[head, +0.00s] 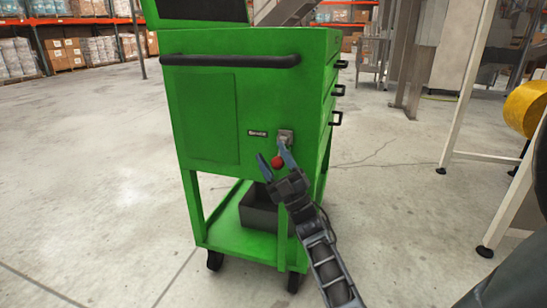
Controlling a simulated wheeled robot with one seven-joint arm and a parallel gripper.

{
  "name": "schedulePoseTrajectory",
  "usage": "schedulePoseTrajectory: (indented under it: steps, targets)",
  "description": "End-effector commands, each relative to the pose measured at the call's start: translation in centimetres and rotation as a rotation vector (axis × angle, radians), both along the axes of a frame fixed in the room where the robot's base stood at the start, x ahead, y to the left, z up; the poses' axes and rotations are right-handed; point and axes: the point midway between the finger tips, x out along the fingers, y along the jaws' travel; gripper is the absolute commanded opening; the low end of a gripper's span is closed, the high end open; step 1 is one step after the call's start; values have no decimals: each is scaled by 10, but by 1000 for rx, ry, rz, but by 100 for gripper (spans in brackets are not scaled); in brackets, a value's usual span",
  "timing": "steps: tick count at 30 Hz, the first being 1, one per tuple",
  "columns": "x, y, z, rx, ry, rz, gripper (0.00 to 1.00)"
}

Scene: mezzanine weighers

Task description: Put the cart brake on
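A green cart (205,125) on black casters stands in front of me, with a black push handle (230,61) across its near upper side. A small grey bracket (286,136) sits on its side panel near the right edge. A red ball-shaped knob (277,162) shows just below the bracket; it looks like the brake lever's end. My gripper (273,158) reaches up from the lower right with its two blue-tipped fingers apart, one on each side of the knob. I cannot tell whether either finger touches the knob. The lever's shaft is mostly hidden by a finger.
A dark bin (259,209) sits on the cart's lower shelf. Drawers with black handles (336,119) stick out on the cart's right side. White frame legs (466,90) and a yellow roll (525,108) stand at right. The concrete floor at left is clear.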

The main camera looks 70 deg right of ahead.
Motion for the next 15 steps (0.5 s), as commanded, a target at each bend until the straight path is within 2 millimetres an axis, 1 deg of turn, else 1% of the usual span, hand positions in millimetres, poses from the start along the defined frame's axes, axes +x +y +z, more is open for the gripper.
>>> schedulePoseTrajectory:
  steps: [9, 11, 15]
  targets:
    - [-2, 1, 1, -6, -5, 0, 61]
    - [-5, 2, -2, -5, -5, 1, 61]
    - [-17, 7, -18, -3, -2, 0, 61]
